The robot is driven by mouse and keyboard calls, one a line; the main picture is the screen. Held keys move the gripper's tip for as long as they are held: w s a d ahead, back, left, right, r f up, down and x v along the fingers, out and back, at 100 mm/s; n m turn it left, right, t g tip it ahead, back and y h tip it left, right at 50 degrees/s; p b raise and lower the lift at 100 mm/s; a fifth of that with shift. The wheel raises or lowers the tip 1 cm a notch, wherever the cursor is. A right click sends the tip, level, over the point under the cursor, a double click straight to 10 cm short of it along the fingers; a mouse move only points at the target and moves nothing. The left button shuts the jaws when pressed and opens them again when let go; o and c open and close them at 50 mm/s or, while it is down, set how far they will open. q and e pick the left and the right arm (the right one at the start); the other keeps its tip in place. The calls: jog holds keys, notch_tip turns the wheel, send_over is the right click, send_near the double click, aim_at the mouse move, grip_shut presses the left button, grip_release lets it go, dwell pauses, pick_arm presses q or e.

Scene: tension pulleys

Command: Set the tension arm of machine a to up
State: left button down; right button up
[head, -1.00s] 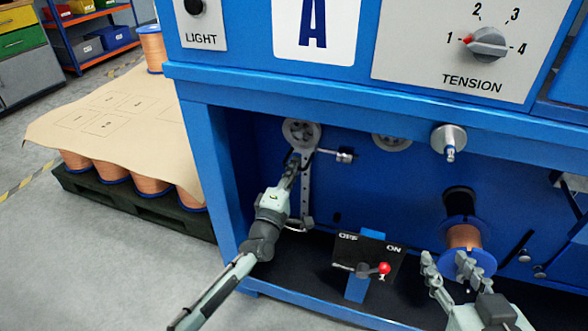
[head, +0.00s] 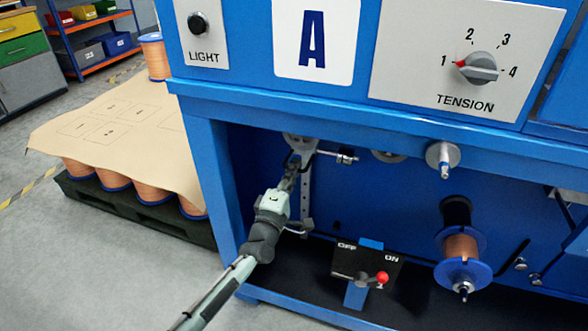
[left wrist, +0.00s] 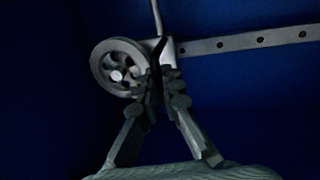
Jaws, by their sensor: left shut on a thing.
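Machine A is the blue machine with the "A" label (head: 313,38). Its tension arm (head: 305,185) is a grey perforated bar in the left of the recess, standing roughly upright with a pulley (head: 300,140) at its top end. In the left wrist view the tension arm (left wrist: 245,40) runs right from the spoked pulley (left wrist: 119,68). My left gripper (head: 292,162) is at the pulley end, fingers together (left wrist: 163,75) on the arm beside the pulley. The fingers hide part of the arm and the exact contact. My right gripper is out of view.
An OFF/ON panel (head: 345,258) with a red-knobbed lever (head: 381,278) stands below and right of my left gripper. A copper spool (head: 461,248) is farther right. The blue front post (head: 212,180) and overhead ledge (head: 330,113) border the recess.

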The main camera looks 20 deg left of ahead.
pick_arm(q)
jog(key=c, duration=1.6)
grip_release()
jog(key=shift+c, duration=0.2)
jog(key=shift+s, duration=0.1)
jog(key=s+f, duration=0.2)
jog(key=s, duration=0.9)
jog(key=shift+s+a, duration=0.25)
jog(key=shift+s, duration=0.05)
